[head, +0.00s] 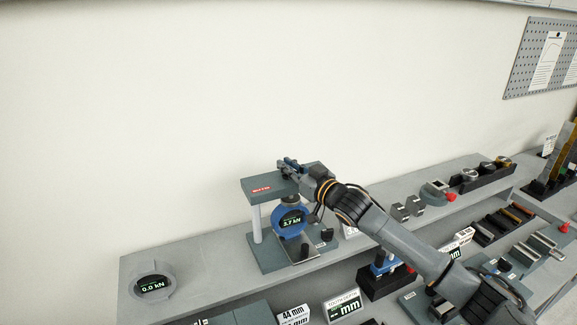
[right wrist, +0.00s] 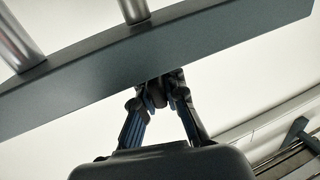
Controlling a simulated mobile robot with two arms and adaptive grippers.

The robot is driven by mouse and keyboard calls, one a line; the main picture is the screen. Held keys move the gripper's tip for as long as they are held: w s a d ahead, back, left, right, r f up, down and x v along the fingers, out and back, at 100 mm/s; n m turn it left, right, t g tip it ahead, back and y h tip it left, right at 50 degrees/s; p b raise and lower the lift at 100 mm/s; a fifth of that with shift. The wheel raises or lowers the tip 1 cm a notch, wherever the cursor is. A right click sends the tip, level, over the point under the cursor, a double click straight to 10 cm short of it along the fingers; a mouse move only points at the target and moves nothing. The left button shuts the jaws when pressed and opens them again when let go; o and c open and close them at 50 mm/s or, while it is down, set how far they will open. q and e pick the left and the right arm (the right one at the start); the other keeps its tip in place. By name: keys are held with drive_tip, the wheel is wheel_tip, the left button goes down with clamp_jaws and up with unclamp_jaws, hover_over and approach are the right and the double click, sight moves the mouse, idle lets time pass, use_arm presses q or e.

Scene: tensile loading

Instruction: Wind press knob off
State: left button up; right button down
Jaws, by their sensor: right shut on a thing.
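The press (head: 262,190) stands on the grey shelf, with a dark top plate, light posts and a dark base. A round blue gauge (head: 290,216) sits under its top plate, with a lit kN reading too small to read surely. My right gripper (head: 290,165) is over the top of the press. In the right wrist view its blue-padded fingers (right wrist: 157,88) are closed on a small dark knob (right wrist: 156,95) by the edge of the top plate. The fingers hide most of the knob. My left gripper is in neither view.
A round grey gauge (head: 152,286) reading 0.0 kN is at the shelf's left end. Metal blocks (head: 407,209) and a dark rack (head: 486,176) are to the right. Labelled cards and trays fill the lower level. The wall behind is bare near the press.

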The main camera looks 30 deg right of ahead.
drive_tip(key=shift+f, duration=0.1)
drive_tip(key=c, duration=1.4)
unclamp_jaws()
drive_tip(key=v, duration=1.2)
